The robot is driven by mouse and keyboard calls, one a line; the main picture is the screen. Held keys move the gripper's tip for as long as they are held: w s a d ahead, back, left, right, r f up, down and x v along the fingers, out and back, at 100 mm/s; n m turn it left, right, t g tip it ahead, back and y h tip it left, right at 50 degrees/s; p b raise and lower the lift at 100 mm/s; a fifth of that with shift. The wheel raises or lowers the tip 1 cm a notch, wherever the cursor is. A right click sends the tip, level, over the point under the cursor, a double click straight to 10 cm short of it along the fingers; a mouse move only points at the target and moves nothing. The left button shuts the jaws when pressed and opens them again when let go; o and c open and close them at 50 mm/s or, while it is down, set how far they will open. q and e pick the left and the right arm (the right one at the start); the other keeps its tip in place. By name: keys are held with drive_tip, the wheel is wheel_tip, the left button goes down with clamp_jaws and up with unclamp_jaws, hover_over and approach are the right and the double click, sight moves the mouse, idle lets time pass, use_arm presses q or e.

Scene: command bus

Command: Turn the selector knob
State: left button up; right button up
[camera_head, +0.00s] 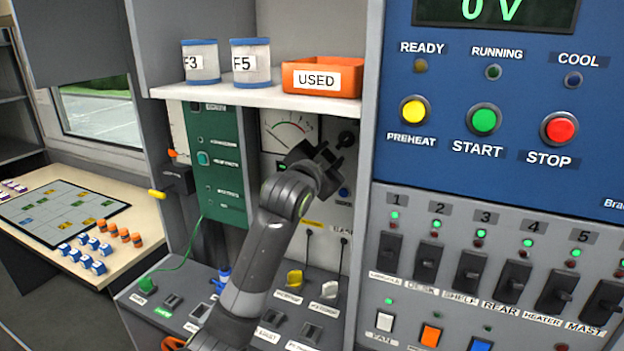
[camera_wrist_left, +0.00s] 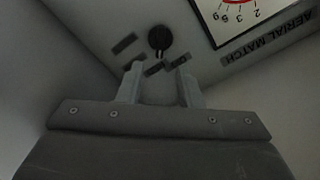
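The selector knob, a round black knob, shows in the wrist view (camera_wrist_left: 159,38) on a pale panel with small dark labels around it. In the head view a dark knob (camera_head: 346,139) shows just beyond my left gripper (camera_head: 330,157), right of a meter. My left gripper also shows in the wrist view (camera_wrist_left: 159,76). Its two fingers are apart with nothing between them, and the knob appears just past their tips, roughly centred. No contact is visible. My left arm hides part of the panel below. My right gripper is in neither view.
The meter (camera_head: 286,131) is beside the knob. A shelf (camera_head: 255,97) above holds two labelled canisters and an orange USED bin (camera_head: 322,77). The blue button panel (camera_head: 500,110) and lever switches stand close on the right. A lower console (camera_head: 290,310) carries plugs and switches.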

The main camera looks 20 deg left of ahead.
use_arm(q)
drive_tip(key=s+b, duration=0.2)
drive_tip(key=s, duration=0.7)
drive_tip(key=shift+a, duration=0.15)
